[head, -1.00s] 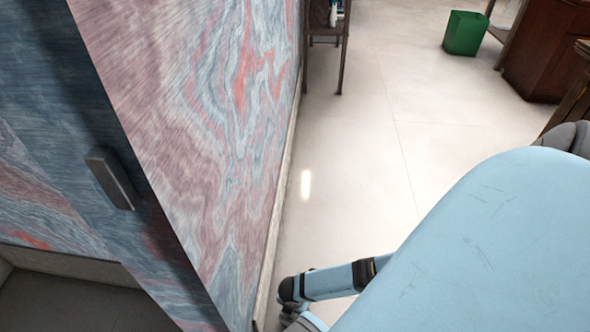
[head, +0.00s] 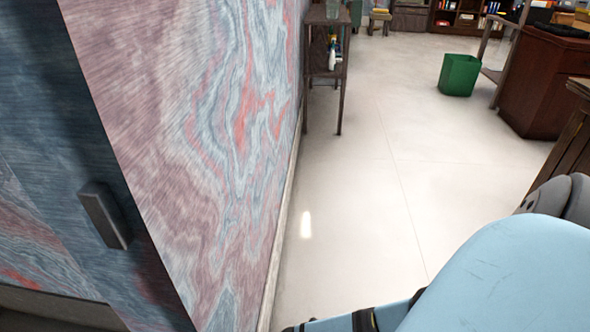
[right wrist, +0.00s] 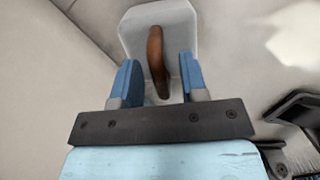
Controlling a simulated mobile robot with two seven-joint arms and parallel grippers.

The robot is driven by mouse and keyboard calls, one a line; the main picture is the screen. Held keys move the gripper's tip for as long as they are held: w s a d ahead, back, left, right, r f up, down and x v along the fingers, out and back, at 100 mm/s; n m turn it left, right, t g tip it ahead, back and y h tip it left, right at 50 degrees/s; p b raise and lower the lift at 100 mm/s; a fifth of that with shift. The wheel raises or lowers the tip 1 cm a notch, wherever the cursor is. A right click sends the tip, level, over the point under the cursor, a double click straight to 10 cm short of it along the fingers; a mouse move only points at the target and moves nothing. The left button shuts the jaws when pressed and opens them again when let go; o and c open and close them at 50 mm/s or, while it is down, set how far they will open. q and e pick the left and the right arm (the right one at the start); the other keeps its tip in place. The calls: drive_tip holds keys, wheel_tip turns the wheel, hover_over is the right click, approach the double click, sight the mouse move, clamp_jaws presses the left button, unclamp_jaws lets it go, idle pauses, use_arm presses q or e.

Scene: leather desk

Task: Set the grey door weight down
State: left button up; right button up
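The grey door weight (right wrist: 186,32) is a pale block with cut corners and a brown strap handle (right wrist: 156,62) on its face. It shows in the right wrist view, at the top centre, and not in the head view. My right gripper (right wrist: 160,75) has its two blue fingers apart, one on each side of the handle, with a visible gap on both sides. The fingers hide part of the block's lower sides. I cannot tell whether the block rests on the floor. My left gripper is in neither view.
A marbled wall (head: 215,120) with a dark handle (head: 105,215) fills the left. A narrow side table (head: 325,60) stands along it. A green bin (head: 459,75) and a brown wooden desk (head: 540,85) are at the right. The pale floor (head: 370,200) between is clear.

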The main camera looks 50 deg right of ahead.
wheel_tip(320, 180, up, 3)
drive_tip(key=shift+a+f+p, duration=0.1)
drive_tip(key=shift+f+p, duration=0.1)
drive_tip(key=shift+p, duration=0.6)
use_arm(q)
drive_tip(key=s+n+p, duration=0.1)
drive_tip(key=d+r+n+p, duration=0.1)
drive_tip(key=p, duration=0.1)
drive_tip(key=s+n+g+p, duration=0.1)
drive_tip(key=p, duration=0.1)
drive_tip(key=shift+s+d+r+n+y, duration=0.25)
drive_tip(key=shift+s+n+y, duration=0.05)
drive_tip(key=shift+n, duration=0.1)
use_arm(e)
wheel_tip(320, 180, up, 10)
drive_tip(key=a, duration=0.1)
drive_tip(key=shift+s+f, duration=0.2)
drive_tip(key=shift+f, duration=0.05)
drive_tip(key=shift+a, duration=0.1)
